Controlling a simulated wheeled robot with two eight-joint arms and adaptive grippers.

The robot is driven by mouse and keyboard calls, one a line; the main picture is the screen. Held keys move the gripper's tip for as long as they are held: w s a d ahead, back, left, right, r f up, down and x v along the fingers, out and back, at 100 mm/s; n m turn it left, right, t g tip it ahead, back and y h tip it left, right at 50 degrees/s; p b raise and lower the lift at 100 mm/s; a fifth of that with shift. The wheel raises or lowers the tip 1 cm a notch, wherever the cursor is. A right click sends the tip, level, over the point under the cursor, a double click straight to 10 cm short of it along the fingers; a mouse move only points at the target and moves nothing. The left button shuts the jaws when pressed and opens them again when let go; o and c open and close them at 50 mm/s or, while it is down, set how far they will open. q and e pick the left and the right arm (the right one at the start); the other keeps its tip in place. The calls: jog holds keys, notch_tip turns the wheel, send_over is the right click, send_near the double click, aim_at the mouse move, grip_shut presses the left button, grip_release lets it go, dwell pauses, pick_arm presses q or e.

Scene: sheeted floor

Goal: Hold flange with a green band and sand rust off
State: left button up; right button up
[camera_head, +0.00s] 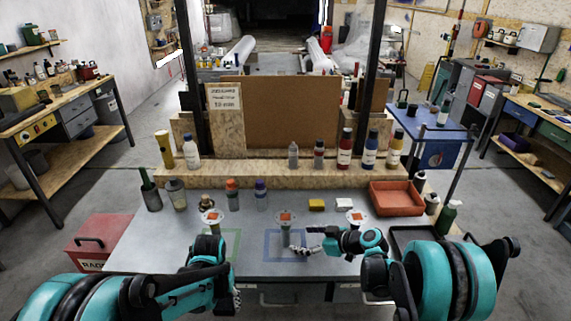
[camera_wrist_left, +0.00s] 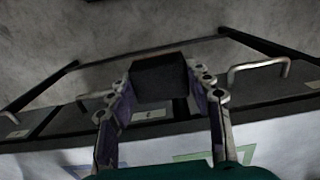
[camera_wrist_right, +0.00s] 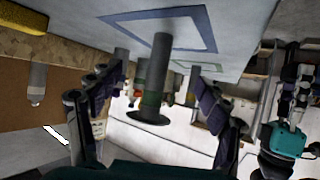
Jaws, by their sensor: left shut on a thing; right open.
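Three flanges with orange rust patches on their discs stand on the grey table: left (camera_head: 212,217), middle (camera_head: 285,217) and right (camera_head: 356,217). The middle flange's stem and dark disc show in the right wrist view (camera_wrist_right: 160,70), with what looks like a dark green band near the disc. My right gripper (camera_head: 303,241) is open beside this flange; in the right wrist view its fingers stand on either side of the stem, apart from it. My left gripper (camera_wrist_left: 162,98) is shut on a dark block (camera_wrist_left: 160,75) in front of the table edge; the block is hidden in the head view.
Blue (camera_head: 270,246) and green (camera_head: 238,243) outlined squares mark the table. Bottles, a yellow sponge (camera_head: 316,204), a white block (camera_head: 344,203) and a red tray (camera_head: 396,199) stand farther back. A dark tray (camera_head: 405,235) lies right, and a red box (camera_head: 92,240) stands left.

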aim_at(289, 238)
pick_arm(q)
notch_tip(289, 238, down, 2)
jog(key=shift+b, duration=0.85)
pick_arm(e)
jog(key=x, duration=0.5)
jog(key=shift+w+a+f, duration=0.1)
jog(key=shift+a+f, duration=0.05)
jog(key=shift+f, duration=0.05)
pick_arm(q)
jog(key=shift+f+b, duration=0.35)
pick_arm(e)
jog(key=shift+x, duration=0.95)
jog(key=shift+r, duration=0.1)
grip_shut()
pick_arm(q)
jog(key=w+d+r, duration=0.4)
jog(key=w+r, duration=0.3)
jog(key=w+d+r, duration=0.5)
jog(key=w+r, duration=0.3)
jog(key=w+d+r, duration=0.5)
jog(key=w+r, duration=0.2)
jog(key=w, duration=0.1)
jog(key=shift+d+r, duration=0.25)
jog(key=shift+r, duration=0.1)
jog(key=d+r, duration=0.3)
jog(key=shift+w+d+r, duration=0.1)
jog(key=shift+w, duration=0.05)
